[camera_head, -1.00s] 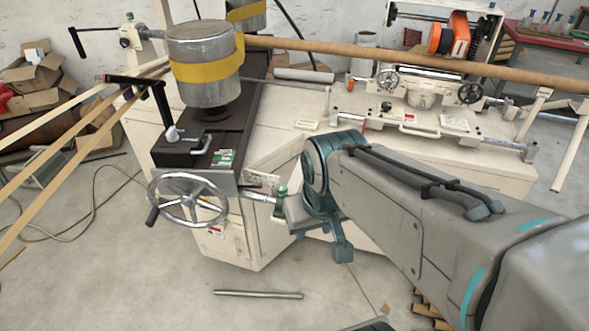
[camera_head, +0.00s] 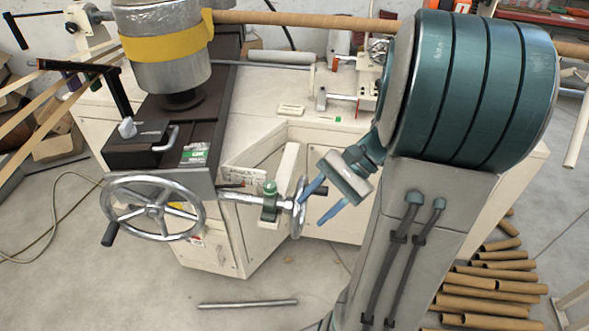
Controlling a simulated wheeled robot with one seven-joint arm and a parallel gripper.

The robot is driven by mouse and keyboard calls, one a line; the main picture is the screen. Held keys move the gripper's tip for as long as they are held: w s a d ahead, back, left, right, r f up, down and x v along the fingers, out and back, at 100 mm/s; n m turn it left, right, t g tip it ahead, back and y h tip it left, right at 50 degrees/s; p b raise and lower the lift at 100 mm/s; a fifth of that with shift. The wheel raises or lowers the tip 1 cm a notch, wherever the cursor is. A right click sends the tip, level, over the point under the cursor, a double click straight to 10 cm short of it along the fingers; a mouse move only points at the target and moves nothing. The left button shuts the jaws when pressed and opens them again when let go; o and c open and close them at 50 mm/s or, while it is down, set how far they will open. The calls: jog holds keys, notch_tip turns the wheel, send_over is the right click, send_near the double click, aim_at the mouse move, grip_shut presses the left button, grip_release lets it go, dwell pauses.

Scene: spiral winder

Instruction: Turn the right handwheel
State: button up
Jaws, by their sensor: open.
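A handwheel (camera_head: 299,208) sits at the right end of a metal shaft and shows nearly edge-on. The gripper appears to hold nothing.
The winder's cream cabinet (camera_head: 215,257) carries a drum with a yellow band (camera_head: 165,45). A green-topped bracket (camera_head: 269,203) supports the shaft beside the right wheel. Cardboard tubes (camera_head: 490,290) lie on the floor at right, and a metal rod (camera_head: 247,304) lies in front.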

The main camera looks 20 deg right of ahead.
aim_at(319, 190)
jog(key=w+d+f+m+t+y+b, duration=0.1)
jog(key=d+f+m+t+y+b, duration=0.2)
jog(key=d+m+t, duration=0.35)
jog(key=d+f+m+t+y+b, duration=0.3)
jog(key=d+f+t+b, duration=0.1)
jog(key=d, duration=0.6)
jog(key=shift+n, duration=0.25)
jog(key=b+x, duration=0.1)
jog(key=x, duration=1.3)
jog(key=shift+f, duration=0.1)
jog(key=shift+d, duration=0.1)
grip_shut()
